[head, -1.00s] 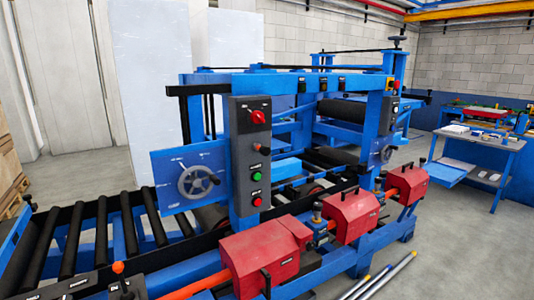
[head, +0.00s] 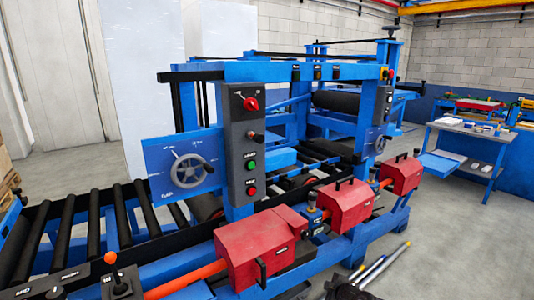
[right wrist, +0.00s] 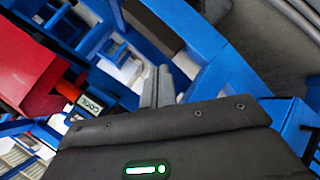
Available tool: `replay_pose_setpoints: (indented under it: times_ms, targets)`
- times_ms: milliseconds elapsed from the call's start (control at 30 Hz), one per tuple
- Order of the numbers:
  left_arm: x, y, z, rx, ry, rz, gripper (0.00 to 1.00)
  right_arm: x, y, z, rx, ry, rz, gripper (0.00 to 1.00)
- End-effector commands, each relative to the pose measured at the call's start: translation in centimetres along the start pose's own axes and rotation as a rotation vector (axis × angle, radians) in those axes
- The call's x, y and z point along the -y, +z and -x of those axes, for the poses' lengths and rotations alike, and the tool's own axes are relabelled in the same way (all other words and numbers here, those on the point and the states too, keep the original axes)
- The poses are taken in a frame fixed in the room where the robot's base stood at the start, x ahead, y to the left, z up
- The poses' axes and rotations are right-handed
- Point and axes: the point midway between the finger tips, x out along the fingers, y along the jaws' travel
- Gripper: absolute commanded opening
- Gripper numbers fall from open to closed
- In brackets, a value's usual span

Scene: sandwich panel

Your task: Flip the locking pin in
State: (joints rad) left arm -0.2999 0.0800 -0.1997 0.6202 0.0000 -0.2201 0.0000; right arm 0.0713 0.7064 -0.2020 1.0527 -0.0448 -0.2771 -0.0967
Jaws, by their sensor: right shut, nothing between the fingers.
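At the lower left in the head view, a control panel (head: 132,272) carries an "IN" label and a short lever with a black knob (head: 122,287). An orange ball knob (head: 110,258) stands just behind it. I cannot tell for sure which part is the locking pin. My right gripper (right wrist: 157,85) shows in the right wrist view with its grey fingers together and empty, over blue frame parts. A dark shape at the bottom edge of the head view, seemingly part of my right arm, is well right of the panel. My left gripper is not in view.
Red guard boxes (head: 262,243) line the front of the blue machine (head: 205,145), with an orange shaft (head: 185,279) at the left one. A handwheel (head: 192,175) and a button box (head: 246,145) stand above.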

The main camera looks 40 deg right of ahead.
Motion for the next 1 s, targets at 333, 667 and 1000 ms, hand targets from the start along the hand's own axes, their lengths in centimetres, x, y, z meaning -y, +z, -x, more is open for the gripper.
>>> replay_pose_setpoints:
  times_ms: [333,667,1000]
  targets:
    - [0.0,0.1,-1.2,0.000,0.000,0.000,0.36,-24.9,-17.2,8.9,-0.230,0.341,0.488,0.00]
    - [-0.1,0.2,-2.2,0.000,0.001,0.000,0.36,-34.2,-33.2,30.1,-0.274,0.746,1.291,0.00]
    - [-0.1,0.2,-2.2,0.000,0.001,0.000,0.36,-26.8,-37.8,39.7,-0.127,0.965,2.018,0.00]
